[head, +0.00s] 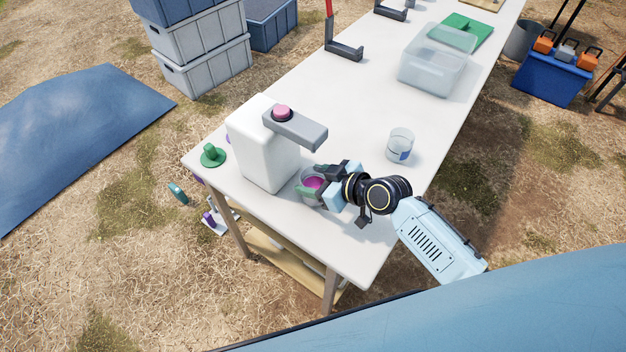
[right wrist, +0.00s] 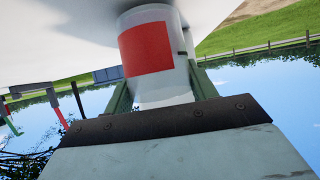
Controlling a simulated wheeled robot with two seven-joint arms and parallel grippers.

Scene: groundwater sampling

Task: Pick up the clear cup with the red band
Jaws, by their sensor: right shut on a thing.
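The clear cup with the red band (right wrist: 146,47) is between the fingers of my right gripper (right wrist: 163,92) in the right wrist view, with the red patch facing the camera. In the head view the cup (head: 313,184) has magenta contents and sits beside the white dispenser (head: 262,146), near its grey arm. My right gripper (head: 317,181) reaches in from the right and is shut on the cup, hiding part of it. I cannot tell whether the cup's base touches the table. My left gripper is not in view.
A second clear cup with a blue mark (head: 400,145) stands on the white table (head: 355,105) to the right. A clear bin (head: 432,68) is farther back. The dispenser has a pink button (head: 281,112). A green object (head: 212,155) lies at the left table edge.

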